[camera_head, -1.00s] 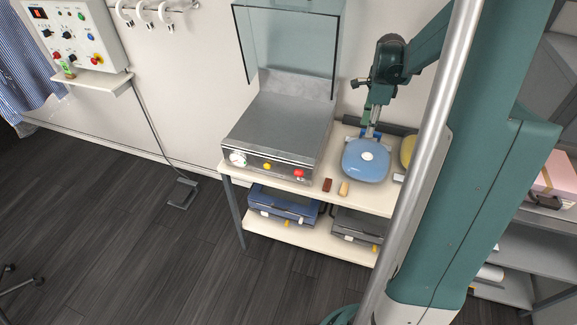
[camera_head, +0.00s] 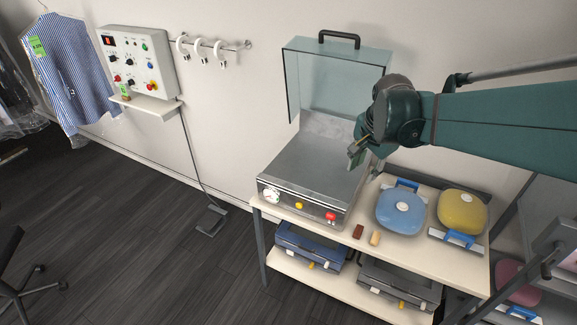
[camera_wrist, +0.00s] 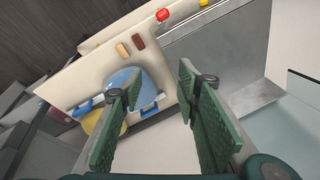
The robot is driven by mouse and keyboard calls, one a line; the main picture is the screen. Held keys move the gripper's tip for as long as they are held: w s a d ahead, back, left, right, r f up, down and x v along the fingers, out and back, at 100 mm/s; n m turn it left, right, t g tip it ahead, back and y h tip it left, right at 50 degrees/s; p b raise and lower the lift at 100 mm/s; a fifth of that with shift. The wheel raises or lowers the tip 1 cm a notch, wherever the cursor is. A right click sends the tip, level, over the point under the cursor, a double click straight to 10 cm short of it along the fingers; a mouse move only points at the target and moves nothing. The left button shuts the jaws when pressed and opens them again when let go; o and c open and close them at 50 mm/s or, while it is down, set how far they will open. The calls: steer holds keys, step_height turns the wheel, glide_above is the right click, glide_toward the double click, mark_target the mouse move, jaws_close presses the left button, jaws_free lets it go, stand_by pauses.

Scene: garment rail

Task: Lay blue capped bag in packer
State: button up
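The blue capped bag (camera_head: 401,210), rounded with a white cap on top, lies on the table to the right of the packer. A blue handle shows behind it. In the wrist view the bag (camera_wrist: 122,78) is partly hidden by a finger. The packer (camera_head: 316,160) is a grey metal box-like machine with a flat bed; its clear lid (camera_head: 335,90) stands open and its bed looks empty. My gripper (camera_head: 360,152) is above the packer's right side, apart from the bag. In the wrist view my gripper (camera_wrist: 158,85) is open with nothing between its fingers.
A yellow bag (camera_head: 462,210) with a blue handle lies right of the blue one. Small brown and tan blocks (camera_head: 358,231) lie in front. Dark cases (camera_head: 310,247) are on the lower shelf. A control box (camera_head: 137,60) and hook rail (camera_head: 220,46) are on the wall.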

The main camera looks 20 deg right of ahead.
steer(key=s+a+r+n+t, duration=0.1)
steer(key=s+a+n+t, duration=0.1)
steer(key=s+a+n, duration=0.4)
steer(key=s+a+r+n+t+y, duration=0.1)
steer(key=s+a+n, duration=0.6)
steer(key=a, duration=0.7)
steer(key=shift+a+n+t, duration=0.25)
steer(key=shift+n+t, duration=0.25)
steer(key=shift+n, duration=0.3)
steer(key=shift+c, duration=0.5)
steer(key=w+d+r+n+g+h+b, duration=0.1)
steer(key=w+d+r+n+g, duration=0.15)
steer(key=w+d, duration=0.95)
steer(key=n+g+b, duration=0.2)
steer(key=n+g, duration=0.4)
steer(key=n, duration=0.1)
glide_above(406, 180)
steer(key=shift+m, duration=0.25)
step_height(406, 180, down, 28)
steer(key=shift+a+f, duration=0.15)
steer(key=shift+d+f, duration=0.2)
steer(key=shift+f, duration=0.05)
